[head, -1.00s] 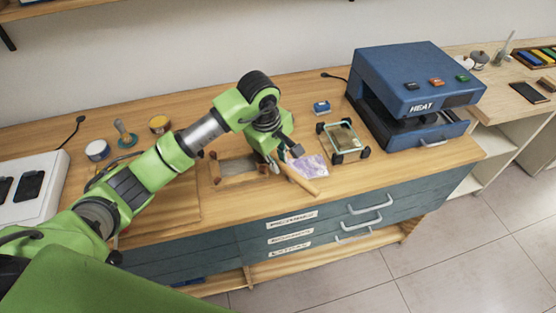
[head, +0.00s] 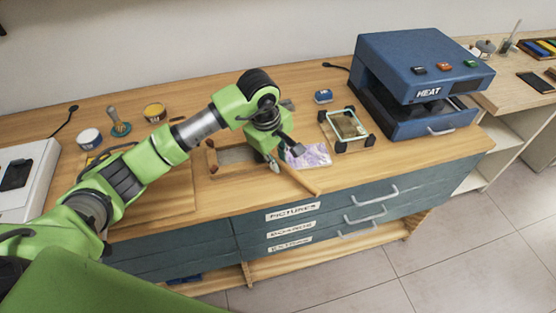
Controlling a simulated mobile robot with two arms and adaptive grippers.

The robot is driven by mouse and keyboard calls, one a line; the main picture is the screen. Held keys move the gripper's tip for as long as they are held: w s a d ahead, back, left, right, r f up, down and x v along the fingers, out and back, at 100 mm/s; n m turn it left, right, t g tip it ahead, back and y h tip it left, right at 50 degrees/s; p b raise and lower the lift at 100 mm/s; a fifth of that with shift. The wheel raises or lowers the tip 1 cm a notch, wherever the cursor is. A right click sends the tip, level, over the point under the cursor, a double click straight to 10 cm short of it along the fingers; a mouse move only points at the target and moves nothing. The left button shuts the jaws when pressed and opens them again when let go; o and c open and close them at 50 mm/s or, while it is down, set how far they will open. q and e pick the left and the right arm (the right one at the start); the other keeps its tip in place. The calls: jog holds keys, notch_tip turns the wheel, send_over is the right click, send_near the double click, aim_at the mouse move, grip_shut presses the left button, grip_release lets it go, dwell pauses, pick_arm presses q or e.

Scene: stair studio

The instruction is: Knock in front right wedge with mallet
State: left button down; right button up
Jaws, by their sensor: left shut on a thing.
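My left gripper (head: 272,153) is shut on the mallet, over the right part of the wooden frame. The mallet's pale wooden handle (head: 299,179) points down and right past the bench's front edge in the picture. The mallet's head cannot be made out clearly. The wooden frame (head: 230,171) lies on the bench, partly hidden by my gripper. Red-brown wedges show at its left corners, one at the back (head: 211,143) and one at the front (head: 214,168). The front right wedge is hidden or cannot be told apart behind the gripper. My right gripper is not in view.
A purple patterned sheet (head: 318,155) lies right of the gripper. Beyond it are a glass-topped piece with dark corners (head: 347,124) and a blue heat press (head: 425,75). Tins (head: 89,139) and a stamp-like tool (head: 119,123) stand at back left. Drawers (head: 350,208) front the bench.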

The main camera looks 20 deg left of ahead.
pick_arm(q)
jog(key=shift+r, duration=0.15)
jog(key=v, duration=0.2)
jog(key=p+v, duration=0.1)
jog(key=v, duration=0.1)
jog(key=w+p+v, duration=0.1)
jog(key=shift+d+r, duration=0.2)
jog(key=shift+r, duration=0.3)
dwell(1.0)
